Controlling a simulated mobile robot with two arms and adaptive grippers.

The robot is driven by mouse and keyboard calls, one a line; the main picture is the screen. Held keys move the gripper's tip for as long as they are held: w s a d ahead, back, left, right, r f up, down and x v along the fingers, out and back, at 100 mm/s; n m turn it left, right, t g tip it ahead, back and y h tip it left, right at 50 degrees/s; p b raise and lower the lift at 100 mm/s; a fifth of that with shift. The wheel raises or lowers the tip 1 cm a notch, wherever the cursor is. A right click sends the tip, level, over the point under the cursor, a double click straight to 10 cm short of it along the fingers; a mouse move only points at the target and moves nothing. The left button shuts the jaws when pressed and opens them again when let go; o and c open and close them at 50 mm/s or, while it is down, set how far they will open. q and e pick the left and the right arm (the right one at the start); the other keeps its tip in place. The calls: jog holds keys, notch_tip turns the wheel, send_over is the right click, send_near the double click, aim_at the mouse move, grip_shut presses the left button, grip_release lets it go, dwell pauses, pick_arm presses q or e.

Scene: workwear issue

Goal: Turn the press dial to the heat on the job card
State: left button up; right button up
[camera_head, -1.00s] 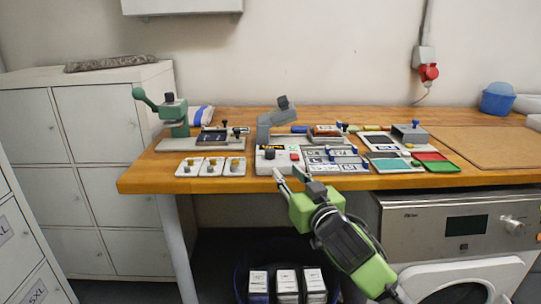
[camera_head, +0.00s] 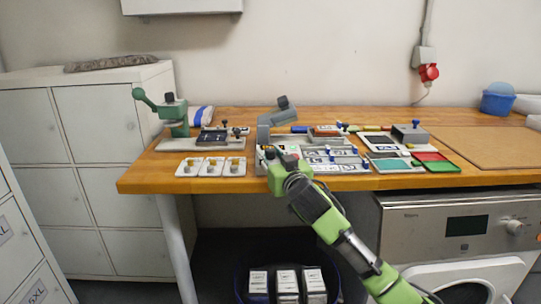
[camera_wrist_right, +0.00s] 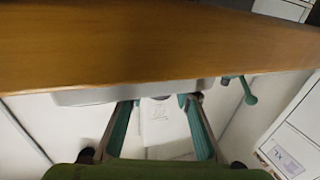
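The grey heat press (camera_head: 264,132) stands near the middle of the bench, its upper arm raised. My right gripper (camera_head: 270,155) is in front of its base and covers the front panel, so the dial is hidden in the head view. In the right wrist view the gripper (camera_wrist_right: 158,100) is open, with nothing held between its teal-padded fingers. A grey rounded edge (camera_wrist_right: 80,96) lies just beyond the fingertips there. I cannot tell whether the fingers touch the dial. I cannot make out a readable job card. My left gripper is not in view.
A green lever press (camera_head: 174,117) stands at left on the wooden bench (camera_head: 140,178). Several white plates with brass pieces (camera_head: 211,167) lie before it. Grey trays (camera_head: 340,168) and a red tray (camera_head: 430,157) are at right. Bare bench is at the front left.

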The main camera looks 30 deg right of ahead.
grip_shut()
